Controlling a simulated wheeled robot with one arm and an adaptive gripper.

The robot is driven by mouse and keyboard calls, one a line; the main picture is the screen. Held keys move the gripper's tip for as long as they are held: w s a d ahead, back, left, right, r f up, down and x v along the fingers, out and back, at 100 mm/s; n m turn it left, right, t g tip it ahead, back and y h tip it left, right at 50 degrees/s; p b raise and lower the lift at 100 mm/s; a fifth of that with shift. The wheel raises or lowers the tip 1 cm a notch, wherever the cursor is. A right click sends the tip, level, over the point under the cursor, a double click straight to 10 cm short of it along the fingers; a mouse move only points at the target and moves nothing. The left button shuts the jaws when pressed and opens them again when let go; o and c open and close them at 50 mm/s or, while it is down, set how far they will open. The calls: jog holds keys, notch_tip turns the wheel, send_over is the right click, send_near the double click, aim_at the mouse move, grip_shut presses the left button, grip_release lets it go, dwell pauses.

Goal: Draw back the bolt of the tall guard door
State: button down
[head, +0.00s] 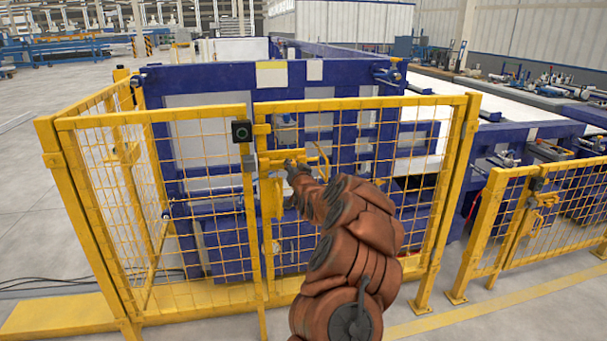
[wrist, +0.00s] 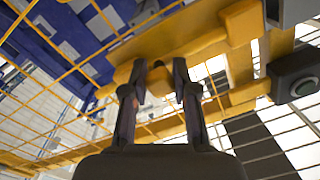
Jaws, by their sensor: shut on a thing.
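The tall guard door (head: 365,102) is a yellow mesh door in the middle of the head view. Its yellow bolt (head: 313,154) lies level across the door's left edge by the post. My gripper (head: 290,166) is at the bolt, its arm coming from the lower right. In the wrist view my gripper (wrist: 158,78) has its two dark fingers on either side of a yellow knob-like bolt handle (wrist: 158,84), shut on it. The bolt's yellow bar (wrist: 185,35) runs just beyond the fingertips. In the head view the handle is mostly hidden by my gripper.
A dark box with a round button (head: 241,130) sits on the post left of the bolt; it shows close by in the wrist view (wrist: 303,87). A lower yellow gate (head: 545,200) stands to the right. Blue machinery (head: 215,78) fills the space behind the mesh.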

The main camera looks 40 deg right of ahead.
jog(key=shift+s+d, duration=0.15)
jog(key=shift+d, duration=0.05)
jog(key=c, duration=0.9)
grip_release()
jog(key=shift+d, duration=0.15)
jog(key=shift+v, duration=6.1)
